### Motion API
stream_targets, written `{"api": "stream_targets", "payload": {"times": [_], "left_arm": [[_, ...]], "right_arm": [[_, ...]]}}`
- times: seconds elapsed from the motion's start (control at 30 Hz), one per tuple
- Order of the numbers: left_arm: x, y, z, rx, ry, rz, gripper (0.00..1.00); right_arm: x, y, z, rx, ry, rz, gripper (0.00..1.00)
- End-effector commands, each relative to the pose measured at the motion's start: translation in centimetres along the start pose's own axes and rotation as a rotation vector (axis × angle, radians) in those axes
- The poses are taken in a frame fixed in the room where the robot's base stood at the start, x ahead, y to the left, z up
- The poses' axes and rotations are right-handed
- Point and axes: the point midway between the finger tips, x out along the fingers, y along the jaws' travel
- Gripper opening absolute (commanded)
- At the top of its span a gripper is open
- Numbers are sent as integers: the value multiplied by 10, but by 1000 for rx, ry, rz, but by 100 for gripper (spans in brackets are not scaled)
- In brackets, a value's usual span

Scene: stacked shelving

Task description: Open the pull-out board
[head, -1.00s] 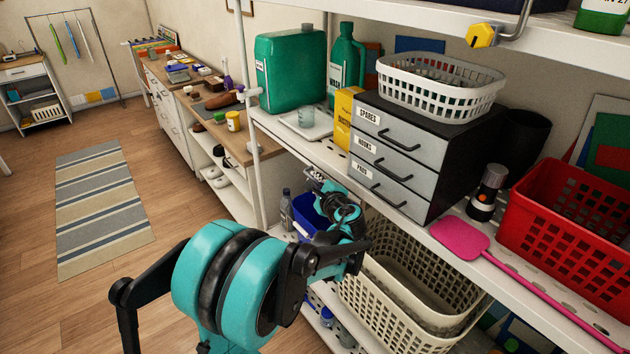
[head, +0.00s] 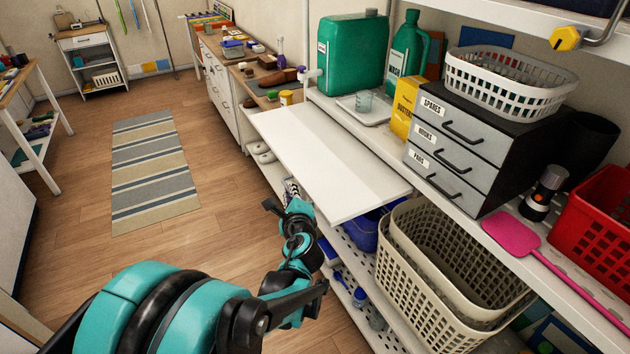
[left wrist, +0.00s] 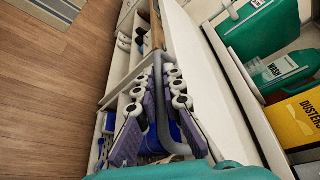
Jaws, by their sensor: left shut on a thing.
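The pull-out board (head: 320,160) is a white panel sticking far out of the shelf below the grey drawer unit, over the floor side. Its white surface also shows in the left wrist view (left wrist: 187,62). Its grey bar handle (left wrist: 164,135) runs between the fingers of my left gripper (left wrist: 155,95), which is shut on it. In the head view my left gripper (head: 291,188) is at the board's front edge, partly hidden by the board and my wrist. My right gripper is not in view.
A green canister (head: 350,65), a small tray (head: 372,110) with a cup, a yellow dusters box (head: 403,108) and the drawer unit (head: 450,145) stand on the shelf behind the board. Cream baskets (head: 440,280) sit below right. The floor at left is open.

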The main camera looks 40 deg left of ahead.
Motion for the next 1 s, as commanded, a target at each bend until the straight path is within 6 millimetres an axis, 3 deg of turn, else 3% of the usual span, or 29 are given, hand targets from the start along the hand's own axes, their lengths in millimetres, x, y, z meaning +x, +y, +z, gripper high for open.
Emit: {"api": "stream_targets", "payload": {"times": [0.2,0.7,0.73,0.77,1.0], "left_arm": [[-10,19,24,-3,-3,4,0],[-12,23,29,-1,0,1,0],[-12,22,29,-1,1,1,13],[-12,22,29,-1,1,1,17],[-12,22,29,0,1,0,17]], "right_arm": [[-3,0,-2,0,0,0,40],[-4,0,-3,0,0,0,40],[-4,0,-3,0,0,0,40],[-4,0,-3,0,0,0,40],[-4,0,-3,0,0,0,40]]}}
